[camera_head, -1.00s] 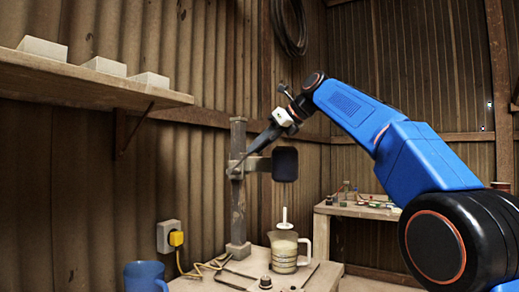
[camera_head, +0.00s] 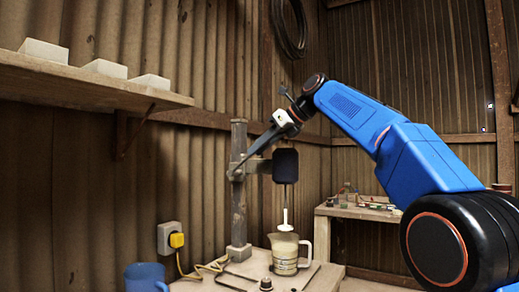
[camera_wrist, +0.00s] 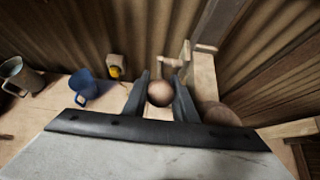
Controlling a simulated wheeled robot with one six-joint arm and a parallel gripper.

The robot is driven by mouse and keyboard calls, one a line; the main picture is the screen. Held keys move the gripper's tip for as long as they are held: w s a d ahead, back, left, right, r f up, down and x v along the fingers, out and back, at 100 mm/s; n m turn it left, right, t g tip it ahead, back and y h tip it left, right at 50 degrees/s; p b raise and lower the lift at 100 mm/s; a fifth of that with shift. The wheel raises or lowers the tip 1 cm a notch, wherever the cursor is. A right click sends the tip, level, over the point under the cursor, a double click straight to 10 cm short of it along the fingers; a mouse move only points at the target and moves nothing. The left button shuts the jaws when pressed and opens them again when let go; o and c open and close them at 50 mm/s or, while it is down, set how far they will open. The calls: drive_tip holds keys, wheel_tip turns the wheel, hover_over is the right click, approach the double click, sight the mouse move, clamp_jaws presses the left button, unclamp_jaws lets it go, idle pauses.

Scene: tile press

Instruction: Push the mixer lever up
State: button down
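The mixer stands on a small wooden table, with a grey upright post (camera_head: 238,200) and a black block (camera_head: 285,166) on its carriage. Its lever (camera_head: 254,151) slants up and right from the carriage to my gripper (camera_head: 283,122). In the wrist view, the round brown lever knob (camera_wrist: 160,93) sits between the two dark fingers of my gripper (camera_wrist: 160,88) and seems to fill the gap. A thin rod and white stem (camera_head: 285,218) hang below the block into a jug (camera_head: 285,255). The stem's lower end is hidden in the jug.
A blue mug (camera_head: 145,276) stands left of the post, near a wall socket with a yellow plug (camera_head: 176,239). A shelf (camera_head: 80,80) with three white blocks is at upper left. A side table (camera_head: 345,211) holds small items at the back.

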drive_tip(key=c, duration=1.8)
unclamp_jaws()
drive_tip(key=shift+d, duration=0.1)
drive_tip(key=shift+o, duration=0.2)
drive_tip(key=v, duration=1.7)
drive_tip(key=shift+d+r, duration=0.15)
drive_tip(key=shift+d, duration=0.05)
